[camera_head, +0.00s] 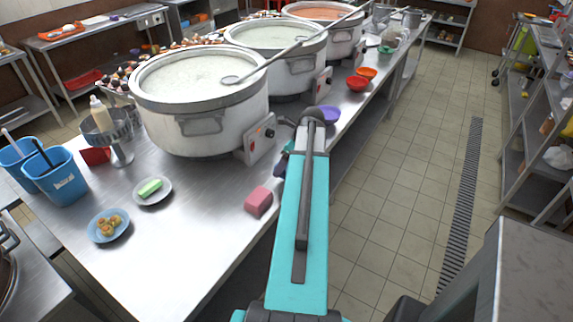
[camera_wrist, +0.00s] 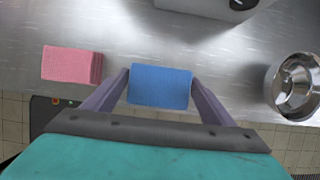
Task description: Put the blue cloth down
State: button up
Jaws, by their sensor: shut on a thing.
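The blue cloth (camera_wrist: 160,88) is a flat-sided blue block shape in the wrist view. My gripper (camera_wrist: 161,77) is shut on it, with one purple-grey finger at its left side and one at its right. The cloth is over the front edge strip of the steel counter (camera_head: 165,250); I cannot tell how high above the counter it is.
A large stockpot (camera_head: 190,130) with a control box (camera_head: 261,138) stands behind. A shiny metal bowl (camera_wrist: 296,86) is at right in the wrist view. Plates and blue tubs (camera_head: 62,180) stand left. The counter's front is bare.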

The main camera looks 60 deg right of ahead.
jog(key=shift+w+d+f, duration=0.1)
jog(key=shift+w+d, duration=0.5)
jog(key=shift+w, duration=0.05)
jog(key=shift+f+p, duration=0.85)
jog(key=shift+f, duration=0.9)
jog(key=shift+f, duration=0.1)
jog(key=o, duration=0.9)
jog(key=shift+b+v, duration=1.25)
jog(key=shift+v, duration=4.85)
